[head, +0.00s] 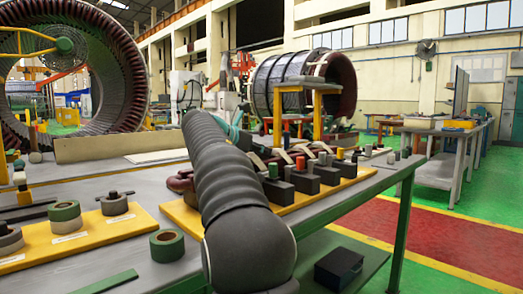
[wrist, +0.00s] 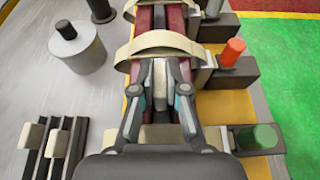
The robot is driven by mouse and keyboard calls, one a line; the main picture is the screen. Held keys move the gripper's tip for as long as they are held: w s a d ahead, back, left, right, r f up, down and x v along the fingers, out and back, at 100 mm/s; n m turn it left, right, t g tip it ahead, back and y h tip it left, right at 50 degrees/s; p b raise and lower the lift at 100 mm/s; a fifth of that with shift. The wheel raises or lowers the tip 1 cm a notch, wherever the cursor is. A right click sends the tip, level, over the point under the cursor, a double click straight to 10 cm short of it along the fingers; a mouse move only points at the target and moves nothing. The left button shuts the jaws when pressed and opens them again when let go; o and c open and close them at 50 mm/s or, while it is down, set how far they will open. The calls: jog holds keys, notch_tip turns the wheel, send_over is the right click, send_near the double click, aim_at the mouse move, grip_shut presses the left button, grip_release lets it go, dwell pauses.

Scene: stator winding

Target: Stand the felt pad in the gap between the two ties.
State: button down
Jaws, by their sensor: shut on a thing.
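In the wrist view my gripper (wrist: 160,92) points down over a dark red coil bundle (wrist: 151,18). Its two fingers are shut on a pale grey piece, the felt pad (wrist: 160,76), seen nearly from above. A cream tie (wrist: 165,42) crosses the bundle just beyond the fingers. Another cream tie (wrist: 152,136) shows nearer, partly hidden by my gripper. The pad is between these two ties in the picture; I cannot tell whether its lower edge touches the bundle. In the head view my arm hides the gripper and pad.
Dark blocks with an orange peg (wrist: 232,52) and a green peg (wrist: 257,138) stand right of the bundle. A grey cylinder (wrist: 77,50) and slotted dark bars (wrist: 55,140) are on the left. A green tape roll (head: 167,245) lies on the grey table (head: 140,270).

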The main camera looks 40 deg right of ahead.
jog(key=shift+f, duration=0.1)
jog(key=c, duration=1.1)
grip_release()
jog(key=v, duration=1.2)
